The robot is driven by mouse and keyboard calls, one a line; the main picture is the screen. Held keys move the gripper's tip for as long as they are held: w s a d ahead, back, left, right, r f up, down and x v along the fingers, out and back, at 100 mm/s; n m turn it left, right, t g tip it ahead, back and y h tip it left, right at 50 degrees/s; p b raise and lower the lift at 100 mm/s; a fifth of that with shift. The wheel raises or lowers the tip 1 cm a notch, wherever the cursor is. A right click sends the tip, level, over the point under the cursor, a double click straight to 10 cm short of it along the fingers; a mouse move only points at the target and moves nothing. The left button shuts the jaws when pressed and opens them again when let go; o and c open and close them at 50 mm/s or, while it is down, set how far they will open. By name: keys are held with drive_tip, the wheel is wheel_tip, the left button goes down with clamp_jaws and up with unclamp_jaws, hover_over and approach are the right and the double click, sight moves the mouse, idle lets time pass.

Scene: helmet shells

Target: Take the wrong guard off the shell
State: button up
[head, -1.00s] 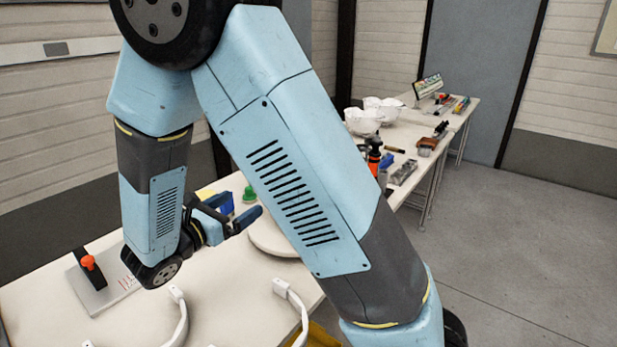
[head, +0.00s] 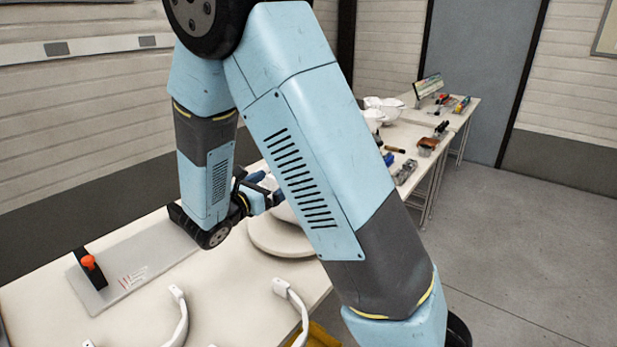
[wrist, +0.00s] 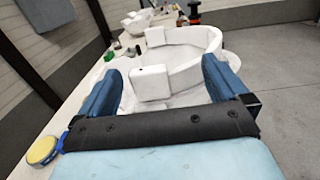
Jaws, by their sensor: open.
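In the wrist view my gripper (wrist: 161,72) is open, its two blue fingers apart on either side of a white block (wrist: 150,83). The block appears to be an end of the white curved guard (wrist: 195,72), whose band sweeps around behind it; another white block (wrist: 156,37) stands farther back. The white shell (wrist: 180,98) lies beneath, partly hidden by the fingers. I cannot tell whether the fingers touch the block. In the head view my gripper (head: 272,192) is over the round stand (head: 262,240), where my arm hides most of the shell.
Loose white curved guards (head: 178,318) (head: 296,308) lie at the table's front. A yellow round item (wrist: 42,150) sits left of my gripper. White shells (head: 388,108) and tools stand on the far bench.

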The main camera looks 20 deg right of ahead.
drive_tip(key=shift+w+d, duration=0.2)
drive_tip(key=shift+d, duration=0.05)
drive_tip(key=shift+c, duration=0.2)
drive_tip(key=c, duration=1.5)
